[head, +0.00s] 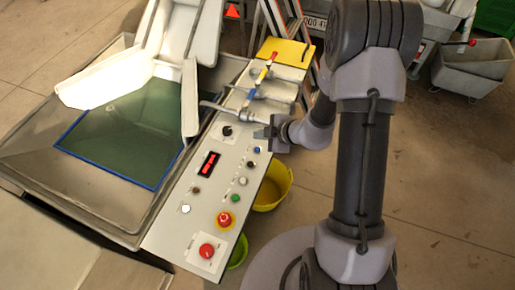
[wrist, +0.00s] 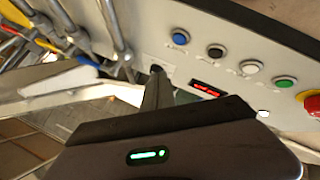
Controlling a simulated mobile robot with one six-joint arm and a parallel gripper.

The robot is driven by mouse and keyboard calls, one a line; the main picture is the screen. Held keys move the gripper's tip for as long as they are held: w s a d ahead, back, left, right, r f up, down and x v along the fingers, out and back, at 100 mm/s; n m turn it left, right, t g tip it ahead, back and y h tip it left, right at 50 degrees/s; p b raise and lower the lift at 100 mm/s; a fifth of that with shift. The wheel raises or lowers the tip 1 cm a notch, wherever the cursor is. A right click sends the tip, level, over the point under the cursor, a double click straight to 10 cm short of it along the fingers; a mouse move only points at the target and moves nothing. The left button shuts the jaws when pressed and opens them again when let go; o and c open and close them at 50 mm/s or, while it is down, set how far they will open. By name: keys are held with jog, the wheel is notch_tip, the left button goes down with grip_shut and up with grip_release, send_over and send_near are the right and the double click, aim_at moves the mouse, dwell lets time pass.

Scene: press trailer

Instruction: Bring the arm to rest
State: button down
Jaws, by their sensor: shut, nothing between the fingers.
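My arm stands at the right of the head view, upright, with its forearm bent left toward the control panel (head: 184,228). My gripper (head: 265,132) is over the upper right edge of the panel, near a blue button (head: 257,150) and a black knob (head: 227,131). In the wrist view my gripper (wrist: 157,75) points at the panel, its fingers together and with nothing between them. I cannot tell whether its tips touch the panel. The red display (wrist: 206,90) and blue button (wrist: 180,37) lie right of the fingers in the wrist view.
Levers (head: 262,75) with coloured grips rise behind the panel. A press bed with a blue-edged green sheet (head: 125,130) is at left. A yellow bucket (head: 273,188) stands beside the panel. Grey bins (head: 470,75) stand at the back right. Floor at right is clear.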

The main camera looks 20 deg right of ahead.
jog(key=s+a+r+n+g+y, duration=0.1)
jog(key=s+a+r+n, duration=0.2)
jog(key=r+n, duration=0.4)
jog(key=s+a+r+n+y, duration=0.1)
jog(key=s+a+r+n, duration=0.1)
jog(key=a+r+n, duration=0.5)
jog(key=s+r+n+g, duration=0.1)
jog(key=s+r+n, duration=0.3)
jog(key=n, duration=0.5)
jog(key=s+d+r+n+h, duration=0.2)
jog(key=s+r+n, duration=0.2)
jog(key=n, duration=1)
jog(key=s+d+r+n+h+b, duration=0.1)
jog(key=s+d+r+n+h, duration=0.2)
jog(key=s+n, duration=0.8)
jog(key=r+n, duration=0.2)
jog(key=n, duration=0.1)
jog(key=shift+s+d+n, duration=0.15)
jog(key=shift+d+n, duration=0.1)
jog(key=shift+n, duration=0.05)
